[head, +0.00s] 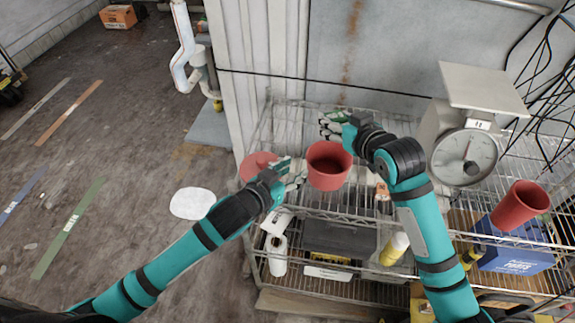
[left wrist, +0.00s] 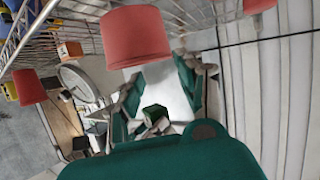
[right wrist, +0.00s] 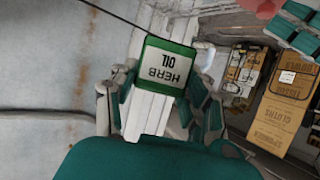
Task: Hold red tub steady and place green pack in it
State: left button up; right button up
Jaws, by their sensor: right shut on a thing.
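A red tub (head: 329,168) stands upright on the wire rack in the middle of the head view, its open mouth showing. It seems to be the tub (left wrist: 135,38) at the top of the left wrist view. My left gripper (head: 292,178) is open and empty, just left of this tub in the head view; contact cannot be told. My right gripper (head: 336,122) is beyond the tub in the head view, shut on the green pack (right wrist: 165,68), labelled "HERB OIL". In the head view the pack is mostly hidden by the gripper.
A second red tub (head: 255,163) is partly behind my left gripper. The wire rack (head: 275,120) holds goods below. Black cables hang at the right.

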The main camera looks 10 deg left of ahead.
aim_at(314, 148)
pick_arm(q)
jog(key=shift+m, duration=0.3)
jog(key=x, duration=0.7)
jog(key=w+a+r+x, duration=0.1)
jog(key=x, duration=0.3)
jog(key=shift+w+d, duration=0.15)
jog(key=shift+w, duration=0.1)
grip_shut()
